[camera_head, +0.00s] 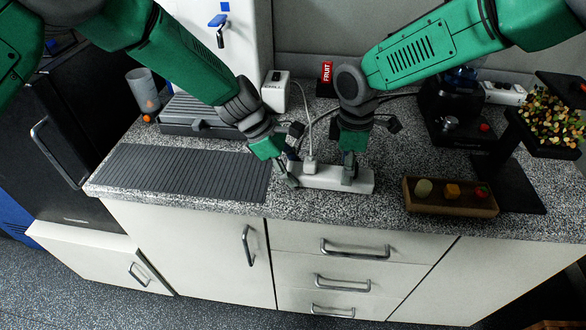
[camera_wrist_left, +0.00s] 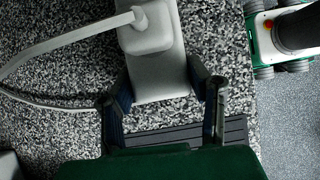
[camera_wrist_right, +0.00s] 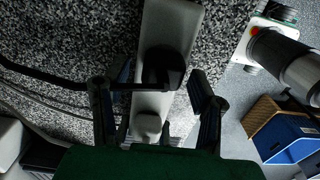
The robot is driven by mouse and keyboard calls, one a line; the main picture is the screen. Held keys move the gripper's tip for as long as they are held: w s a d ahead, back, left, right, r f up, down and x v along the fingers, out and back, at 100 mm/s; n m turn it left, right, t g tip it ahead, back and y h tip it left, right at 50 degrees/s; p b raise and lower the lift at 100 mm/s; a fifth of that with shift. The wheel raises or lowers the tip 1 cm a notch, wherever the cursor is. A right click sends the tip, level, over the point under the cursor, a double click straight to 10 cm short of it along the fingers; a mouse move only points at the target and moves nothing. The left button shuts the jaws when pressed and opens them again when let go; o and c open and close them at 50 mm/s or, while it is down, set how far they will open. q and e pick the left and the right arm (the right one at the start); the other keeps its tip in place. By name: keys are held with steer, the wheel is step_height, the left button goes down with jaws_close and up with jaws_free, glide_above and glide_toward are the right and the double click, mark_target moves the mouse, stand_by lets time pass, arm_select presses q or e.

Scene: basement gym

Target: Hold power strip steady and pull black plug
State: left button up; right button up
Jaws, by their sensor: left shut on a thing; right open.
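The white power strip (camera_head: 328,178) lies on the speckled counter near its front edge. My left gripper (camera_head: 283,172) is shut on the strip's left end; in the left wrist view its fingers sit on both sides of that end (camera_wrist_left: 160,82). A white plug (camera_head: 311,166) with a white cord stands in the strip near this gripper. The black plug (camera_wrist_right: 162,68) sits in the strip further right. My right gripper (camera_head: 350,170) is open above the strip, its fingers apart on either side in the right wrist view, close to the black plug. In the head view this gripper largely hides that plug.
A ridged grey mat (camera_head: 180,174) lies left of the strip. A wooden tray (camera_head: 422,205) with small fruit-like pieces is to the right. A white adapter box (camera_head: 276,94) and a grey case (camera_head: 190,118) stand behind. Cords run behind the strip.

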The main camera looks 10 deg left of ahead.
stand_by(0.8)
jaws_close()
steer(key=shift+r, duration=3)
